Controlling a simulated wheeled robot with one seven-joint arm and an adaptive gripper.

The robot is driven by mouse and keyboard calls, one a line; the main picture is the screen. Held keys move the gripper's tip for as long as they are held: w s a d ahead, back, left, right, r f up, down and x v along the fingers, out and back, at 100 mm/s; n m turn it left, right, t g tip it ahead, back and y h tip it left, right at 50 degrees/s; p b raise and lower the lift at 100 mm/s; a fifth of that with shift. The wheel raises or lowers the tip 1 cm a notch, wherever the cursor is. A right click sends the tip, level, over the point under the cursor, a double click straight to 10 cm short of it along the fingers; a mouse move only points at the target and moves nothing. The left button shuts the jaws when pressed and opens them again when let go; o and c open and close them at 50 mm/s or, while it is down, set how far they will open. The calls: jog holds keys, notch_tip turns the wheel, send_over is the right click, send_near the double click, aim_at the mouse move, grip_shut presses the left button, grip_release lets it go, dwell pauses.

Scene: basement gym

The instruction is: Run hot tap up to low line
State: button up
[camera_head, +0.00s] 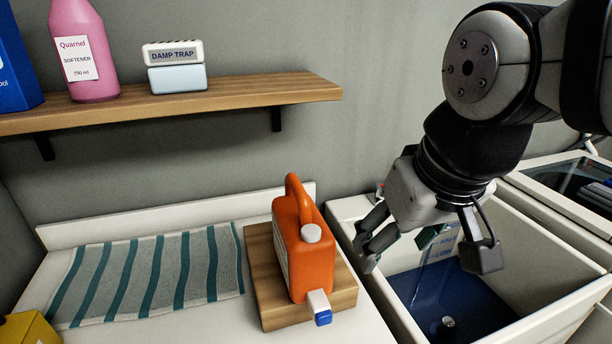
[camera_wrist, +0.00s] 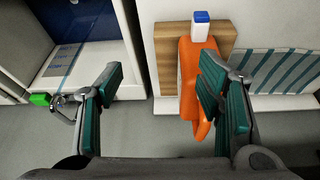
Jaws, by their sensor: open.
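A white sink basin (camera_head: 548,240) stands at the right, with blue at its bottom around a drain (camera_head: 448,321). HALF and LOW marks (camera_head: 446,254) are on its back wall; the blue's upper edge looks just below LOW. A thin pale streak, apparently running water (camera_head: 414,287), drops into the basin. My gripper (camera_head: 425,258) is open and empty above the basin's back left. In the wrist view a metal spout (camera_wrist: 63,108) and green handle (camera_wrist: 39,99) show beside my left finger.
An orange jug (camera_head: 306,255) stands on a wooden board (camera_head: 265,278) left of the sink. A striped towel (camera_head: 150,277) lies on the counter. A wooden shelf (camera_head: 230,94) above holds a pink softener bottle (camera_head: 82,45) and a damp trap (camera_head: 177,78).

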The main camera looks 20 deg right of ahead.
jog(key=w+d+f+m+b, duration=0.1)
jog(key=w+d, duration=0.4)
jog(key=w, duration=0.6)
jog(key=w+d+f+m+h+b, duration=0.1)
jog(key=w+d, duration=0.5)
jog(key=w, duration=0.4)
jog(key=w+d+f+m+b, duration=0.15)
jog(key=w+d, duration=0.35)
jog(key=w, duration=0.6)
jog(key=w+d+f, duration=0.7)
jog(key=w+d, duration=0.1)
jog(key=shift+m, duration=0.35)
jog(key=x, duration=1.3)
jog(key=shift+d+f, duration=0.25)
jog(key=shift+d, duration=0.15)
jog(key=shift+c, duration=0.3)
jog(key=c, duration=1.1)
